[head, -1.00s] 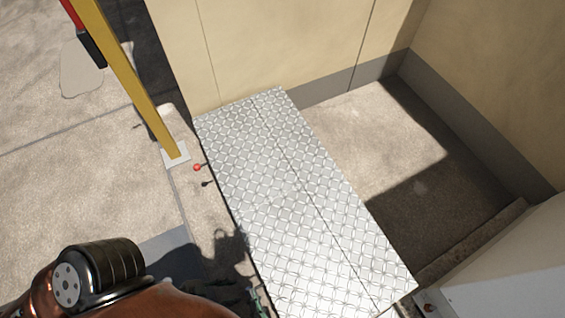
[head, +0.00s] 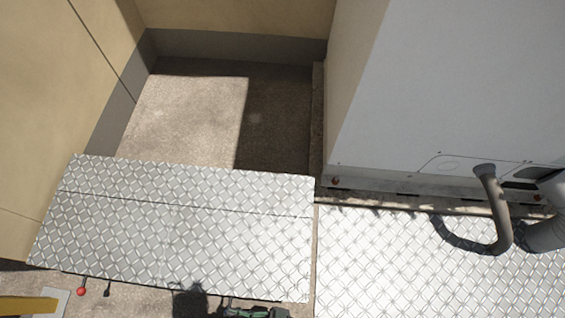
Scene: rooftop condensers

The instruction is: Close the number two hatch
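No hatch marked number two can be made out, and no number is readable. A raised diamond-plate cover (head: 190,235) with a seam along it lies at lower left. My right gripper (head: 252,312) seems to be the dark and green shape at the bottom edge, beside the cover's near edge. It is mostly cut off by the frame, and its fingers cannot be read as open or shut. My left gripper is not in view.
A white cabinet (head: 440,90) stands at upper right, with a bent grey pipe (head: 495,210) in front. More diamond plate (head: 400,260) lies below it. A walled concrete recess (head: 190,115) is empty. A red-knobbed lever (head: 81,291) and a yellow post (head: 25,304) are at lower left.

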